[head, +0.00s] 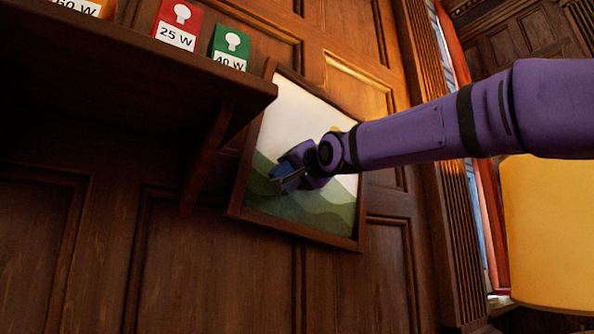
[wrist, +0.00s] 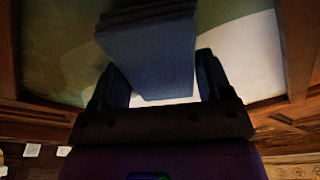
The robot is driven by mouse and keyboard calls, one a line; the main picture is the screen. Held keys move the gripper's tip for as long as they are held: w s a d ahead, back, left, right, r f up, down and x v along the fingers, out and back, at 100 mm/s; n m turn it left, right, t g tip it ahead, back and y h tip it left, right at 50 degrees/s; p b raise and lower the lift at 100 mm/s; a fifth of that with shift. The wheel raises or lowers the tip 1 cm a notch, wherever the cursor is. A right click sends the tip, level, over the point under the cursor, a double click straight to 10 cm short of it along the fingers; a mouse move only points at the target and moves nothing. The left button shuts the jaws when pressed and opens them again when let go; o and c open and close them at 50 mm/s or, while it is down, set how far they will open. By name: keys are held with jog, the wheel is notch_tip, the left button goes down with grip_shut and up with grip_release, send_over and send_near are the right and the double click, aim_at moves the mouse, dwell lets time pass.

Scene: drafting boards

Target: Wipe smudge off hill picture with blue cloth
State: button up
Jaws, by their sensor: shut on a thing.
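The hill picture (head: 305,118) hangs in a brown wooden frame on the panelled wall, with green hills below a pale sky. It looks tilted in the head view and fills the top of the wrist view (wrist: 60,55). My gripper (head: 290,178) is in front of the picture's lower left part. In the wrist view, its fingers (wrist: 155,88) are shut on a folded blue cloth (wrist: 150,55). The cloth is close to the picture; I cannot tell whether it touches. I see no smudge; the cloth and gripper hide part of the hills.
A dark wooden shelf (head: 130,60) with a bracket juts out left of the picture. It holds bulb boxes, among them a red 25 W box (head: 178,25) and a green 40 W box (head: 230,47). A yellow lampshade (head: 550,235) stands at right.

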jog(key=shift+w+a, duration=0.3)
jog(key=shift+w, duration=0.2)
jog(key=shift+d, duration=0.1)
jog(key=shift+w+d+f, duration=0.2)
jog(key=shift+w+d, duration=0.25)
jog(key=shift+d, duration=0.25)
jog(key=shift+w+d+f, duration=0.15)
jog(key=shift+w+d, duration=0.3)
jog(key=shift+d, duration=0.25)
jog(key=shift+w+d+f, duration=0.25)
jog(key=shift+w+d, duration=0.45)
jog(key=shift+d, duration=0.3)
jog(key=shift+w+d+f, duration=0.2)
jog(key=shift+w+d, duration=0.45)
jog(key=shift+d, duration=0.3)
jog(key=shift+w+d+f, duration=0.25)
jog(key=shift+w+d, duration=0.45)
jog(key=shift+d, duration=0.3)
jog(key=shift+d, duration=0.1)
